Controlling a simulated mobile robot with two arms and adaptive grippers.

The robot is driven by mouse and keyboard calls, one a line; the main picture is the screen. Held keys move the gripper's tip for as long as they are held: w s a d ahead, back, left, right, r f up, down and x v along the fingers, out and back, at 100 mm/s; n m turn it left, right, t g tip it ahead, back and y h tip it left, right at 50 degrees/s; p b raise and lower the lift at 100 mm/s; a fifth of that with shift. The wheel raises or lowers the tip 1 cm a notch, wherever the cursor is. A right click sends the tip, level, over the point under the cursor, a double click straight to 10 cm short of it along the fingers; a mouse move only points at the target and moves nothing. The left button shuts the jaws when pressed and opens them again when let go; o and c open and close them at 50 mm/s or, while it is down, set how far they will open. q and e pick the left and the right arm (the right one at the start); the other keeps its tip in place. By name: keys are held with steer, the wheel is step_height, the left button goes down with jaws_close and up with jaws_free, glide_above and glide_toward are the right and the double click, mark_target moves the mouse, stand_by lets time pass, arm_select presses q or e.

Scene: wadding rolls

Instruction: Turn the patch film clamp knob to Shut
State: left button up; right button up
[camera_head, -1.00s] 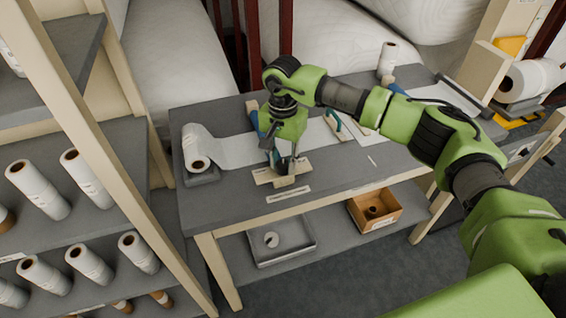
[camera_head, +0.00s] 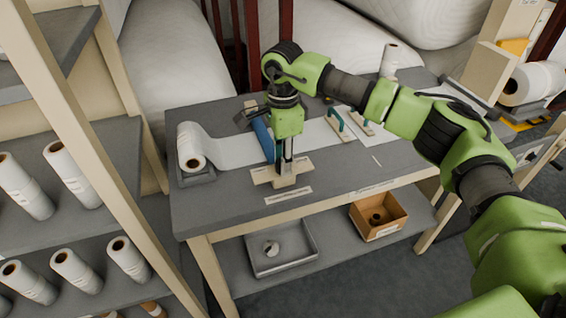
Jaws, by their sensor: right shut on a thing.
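The pale wooden clamp base (camera_head: 262,176) lies near the front edge of the grey workbench, with a small block-like knob (camera_head: 285,182) at its middle. A white label strip (camera_head: 288,195) lies just in front; its writing is too small to read. My right gripper (camera_head: 286,172) points straight down and is shut on the knob. Its fingers hide part of the knob, and I cannot read the knob's setting. A white film strip (camera_head: 230,150) runs across the bench behind the clamp from a roll (camera_head: 189,148) at the left. My left gripper is not in view.
A blue cylinder (camera_head: 263,138) lies just behind my gripper. Green-handled tools (camera_head: 340,125) lie to its right. A grey tray (camera_head: 282,260) and an orange box (camera_head: 379,214) stand on the lower shelf. A rack with white rolls (camera_head: 72,172) stands at the left.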

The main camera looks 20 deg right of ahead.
steer(key=shift+m, duration=0.5)
steer(key=o, duration=1.1)
step_height(320, 180, up, 12)
steer(key=shift+r, duration=0.1)
